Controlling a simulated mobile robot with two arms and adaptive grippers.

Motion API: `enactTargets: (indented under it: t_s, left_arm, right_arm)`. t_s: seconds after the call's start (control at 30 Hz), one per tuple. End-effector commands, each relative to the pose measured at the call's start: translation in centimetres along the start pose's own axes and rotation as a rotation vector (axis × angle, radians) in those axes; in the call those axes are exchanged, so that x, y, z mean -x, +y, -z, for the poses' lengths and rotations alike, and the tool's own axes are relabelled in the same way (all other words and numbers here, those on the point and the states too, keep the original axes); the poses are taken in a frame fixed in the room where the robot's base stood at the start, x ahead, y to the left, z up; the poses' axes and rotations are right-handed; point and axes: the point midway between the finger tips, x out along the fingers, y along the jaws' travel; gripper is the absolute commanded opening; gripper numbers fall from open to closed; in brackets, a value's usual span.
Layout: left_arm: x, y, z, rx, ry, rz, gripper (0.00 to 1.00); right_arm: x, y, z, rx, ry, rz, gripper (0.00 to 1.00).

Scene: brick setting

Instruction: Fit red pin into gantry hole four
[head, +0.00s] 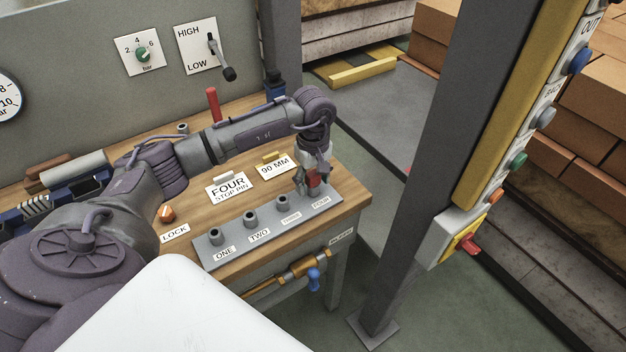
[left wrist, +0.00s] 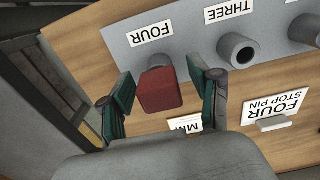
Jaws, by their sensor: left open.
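The red pin (left wrist: 160,92) shows its square red head in the left wrist view, at the socket labelled FOUR. The grey collar of hole four (left wrist: 158,61) shows just beyond it; the pin's lower part and how deep it sits are hidden. My left gripper (head: 312,177) is over the right end of the grey gantry strip (head: 236,237). Its fingers are open, one on each side of the red head, with a gap visible at each side. A bit of red also shows between the fingers in the head view. My right gripper is not in view.
Holes one (head: 215,236), two (head: 250,218) and three (head: 283,202) are empty-looking collars. FOUR STOP PIN (head: 229,188) and 90 MM (head: 274,166) cards lie behind. A red upright handle (head: 212,104) stands farther back. A grey post (head: 425,150) rises at the right.

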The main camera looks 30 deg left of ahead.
Motion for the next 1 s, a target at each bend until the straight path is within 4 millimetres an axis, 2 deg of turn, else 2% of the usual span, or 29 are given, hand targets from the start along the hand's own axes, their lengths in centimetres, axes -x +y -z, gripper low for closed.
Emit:
enactTargets:
  t_s: [0.17,0.4,0.6,0.8,1.0]
  left_arm:
    - [2.1,0.1,0.1,0.000,0.003,-0.004,0.63]
    - [7.3,0.1,0.1,0.000,0.003,-0.005,0.63]
    - [10.6,0.1,0.1,0.000,0.002,-0.003,0.63]
    - [11.9,0.0,0.0,0.000,0.001,-0.001,0.63]
    - [11.9,0.0,0.0,0.000,0.000,-0.001,0.63]
  right_arm:
    - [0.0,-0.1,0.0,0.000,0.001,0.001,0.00]
    - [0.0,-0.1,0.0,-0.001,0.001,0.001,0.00]
    - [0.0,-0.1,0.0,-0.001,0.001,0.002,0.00]
    - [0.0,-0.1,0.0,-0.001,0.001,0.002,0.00]
    - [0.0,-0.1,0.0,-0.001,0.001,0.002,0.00]
